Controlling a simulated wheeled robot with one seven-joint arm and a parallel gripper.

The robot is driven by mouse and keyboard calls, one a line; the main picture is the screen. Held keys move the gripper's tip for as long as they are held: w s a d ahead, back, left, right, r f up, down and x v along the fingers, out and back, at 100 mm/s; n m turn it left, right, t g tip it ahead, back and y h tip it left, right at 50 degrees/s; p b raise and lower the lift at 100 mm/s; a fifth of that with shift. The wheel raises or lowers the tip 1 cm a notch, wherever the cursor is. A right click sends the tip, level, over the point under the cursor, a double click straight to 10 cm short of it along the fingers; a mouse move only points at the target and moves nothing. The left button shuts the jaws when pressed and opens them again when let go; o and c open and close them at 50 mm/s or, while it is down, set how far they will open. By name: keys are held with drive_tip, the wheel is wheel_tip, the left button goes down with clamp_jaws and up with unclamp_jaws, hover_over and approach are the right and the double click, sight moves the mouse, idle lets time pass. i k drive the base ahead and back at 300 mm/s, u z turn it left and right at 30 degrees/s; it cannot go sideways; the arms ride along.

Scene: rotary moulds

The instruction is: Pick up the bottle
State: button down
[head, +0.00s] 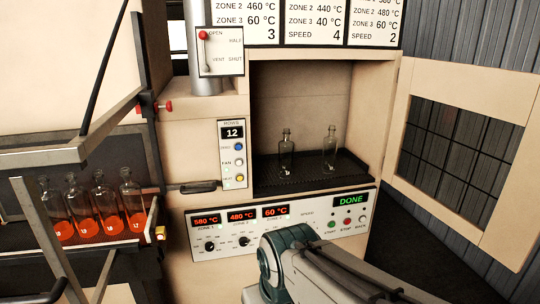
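Two clear glass bottles stand upright on a dark tray (262,184) inside the open oven chamber. The left bottle (286,157) is near the middle of the chamber, and the right bottle (330,152) is apart from it toward the right wall. Several other clear bottles (105,205) with orange at their bases stand in a row at the far left. My arm enters from the bottom right, below the chamber opening and in front of the control panel. My gripper's fingers are not visible. Which bottle the task means cannot be told.
The oven door (455,150) stands swung open to the right. The control panel (290,238) below the chamber shows DONE. A lever box (220,52) and a narrow button panel (233,155) are left of the opening. Metal bars frame the left bottle row.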

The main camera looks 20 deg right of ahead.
sight(286, 146)
drive_tip(key=z, duration=0.35)
drive_tip(key=i, duration=0.65)
drive_tip(key=z, duration=0.3)
